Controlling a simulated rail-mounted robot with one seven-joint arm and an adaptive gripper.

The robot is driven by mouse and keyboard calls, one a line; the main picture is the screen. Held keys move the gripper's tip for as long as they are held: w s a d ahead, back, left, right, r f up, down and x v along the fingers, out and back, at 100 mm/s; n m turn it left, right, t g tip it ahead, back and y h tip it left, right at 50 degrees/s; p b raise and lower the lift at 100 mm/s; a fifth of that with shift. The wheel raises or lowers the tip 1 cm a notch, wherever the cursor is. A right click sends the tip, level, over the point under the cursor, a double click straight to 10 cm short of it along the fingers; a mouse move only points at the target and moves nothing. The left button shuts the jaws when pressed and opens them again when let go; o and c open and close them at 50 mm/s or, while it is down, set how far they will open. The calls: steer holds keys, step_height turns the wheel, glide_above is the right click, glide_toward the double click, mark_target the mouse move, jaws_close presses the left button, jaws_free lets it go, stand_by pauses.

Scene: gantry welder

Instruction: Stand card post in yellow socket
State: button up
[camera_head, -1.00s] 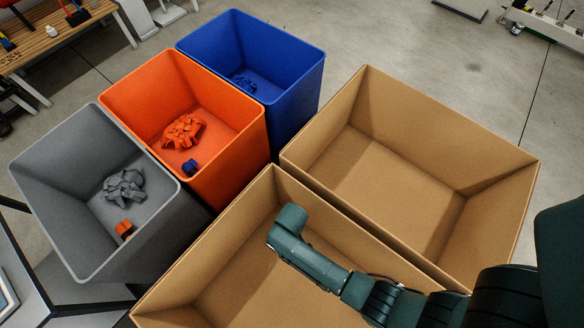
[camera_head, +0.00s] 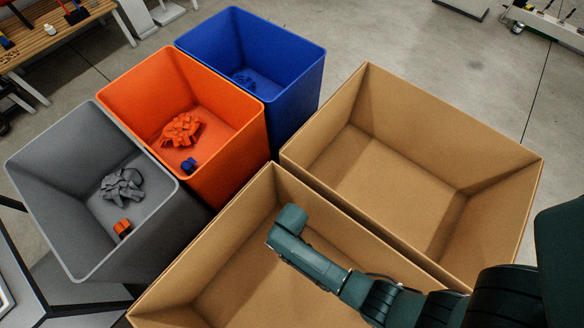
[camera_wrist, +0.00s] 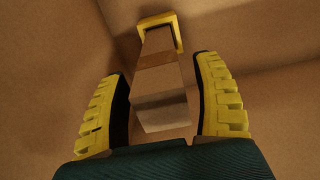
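In the wrist view, my gripper (camera_wrist: 163,85) has its two yellow ribbed fingers apart, one on each side of the card post (camera_wrist: 160,82). The post is a brown, box-like bar with a darker band and a greyer near end. A narrow gap shows between each finger and the post. The yellow socket (camera_wrist: 178,32) is a square frame at the top of the wrist view, around the post's far end. How deep the post sits in it cannot be told. In the head view, post, socket and gripper fingers are hidden inside the near cardboard box.
My arm reaches into the near cardboard box (camera_head: 217,237). A second, empty cardboard box (camera_head: 490,185) stands beside it. Grey (camera_head: 60,150), orange (camera_head: 225,150) and blue (camera_head: 296,115) bins with small pieces stand to the left. A wooden bench (camera_head: 60,40) is at the upper left.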

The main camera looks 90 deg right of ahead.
step_height(320, 180, up, 12)
stand_by(0.6)
